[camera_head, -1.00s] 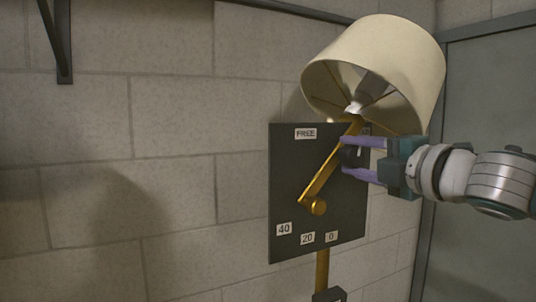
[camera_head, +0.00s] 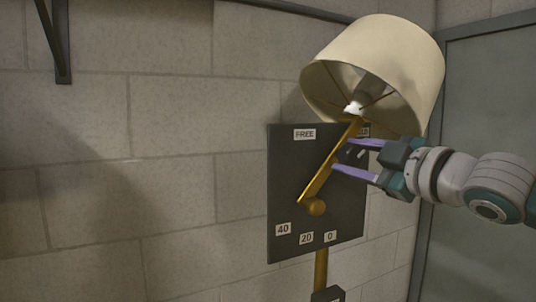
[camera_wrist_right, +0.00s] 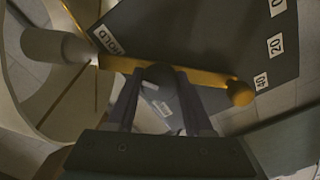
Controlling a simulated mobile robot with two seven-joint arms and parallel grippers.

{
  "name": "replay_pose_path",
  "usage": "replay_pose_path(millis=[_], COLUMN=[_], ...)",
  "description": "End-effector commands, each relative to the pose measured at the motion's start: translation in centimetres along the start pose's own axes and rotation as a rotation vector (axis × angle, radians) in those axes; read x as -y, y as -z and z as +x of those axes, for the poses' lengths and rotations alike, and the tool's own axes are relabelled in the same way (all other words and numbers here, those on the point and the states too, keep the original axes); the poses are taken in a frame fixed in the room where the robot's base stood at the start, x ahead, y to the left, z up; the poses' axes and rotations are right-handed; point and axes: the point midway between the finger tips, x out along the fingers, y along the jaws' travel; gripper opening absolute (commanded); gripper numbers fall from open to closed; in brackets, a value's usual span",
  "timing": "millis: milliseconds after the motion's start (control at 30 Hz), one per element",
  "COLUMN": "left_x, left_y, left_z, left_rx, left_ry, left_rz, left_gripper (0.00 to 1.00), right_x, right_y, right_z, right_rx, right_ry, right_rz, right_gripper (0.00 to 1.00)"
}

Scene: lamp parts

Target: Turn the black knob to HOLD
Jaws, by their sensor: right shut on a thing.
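The black knob (camera_wrist_right: 160,74) sits between the fingers of my right gripper in the right wrist view. In the head view the knob (camera_head: 352,156) is dark and partly hidden by the fingers, with a small pale mark beside it. My right gripper (camera_head: 341,155) is shut on the knob, its purple fingers above and below it. The HOLD label (camera_wrist_right: 107,40) is on the panel near the lamp end of the brass arm. My left gripper is not in view.
The dark panel (camera_head: 287,190) carries a FREE label (camera_head: 305,134) and labels 40, 20 and 0. The brass arm (camera_head: 325,175) slants across it, close to my fingers. A cream lampshade (camera_head: 400,65) hangs above my right gripper.

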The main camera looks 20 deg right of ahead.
Motion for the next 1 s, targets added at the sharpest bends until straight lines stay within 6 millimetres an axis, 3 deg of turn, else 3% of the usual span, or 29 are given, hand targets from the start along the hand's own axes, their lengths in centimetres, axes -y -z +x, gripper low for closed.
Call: replay_pose_path(millis=[667,700,933,1000], left_x=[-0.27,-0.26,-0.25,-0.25], left_y=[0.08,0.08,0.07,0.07], left_z=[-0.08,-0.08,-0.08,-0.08], left_rx=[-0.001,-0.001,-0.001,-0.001], left_ry=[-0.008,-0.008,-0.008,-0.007], left_rz=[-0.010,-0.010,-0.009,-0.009], left_gripper=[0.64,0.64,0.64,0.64], right_x=[0.06,0.06,0.03,0.03], right_y=[-0.02,-0.02,-0.01,-0.01], right_z=[0.02,0.02,0.01,0.01], right_rx=[0.001,0.001,0.001,0.000], right_ry=[0.001,0.001,0.000,0.000], right_rz=[0.065,0.065,0.064,0.064], right_gripper=[0.00,0.54,0.80,0.81])
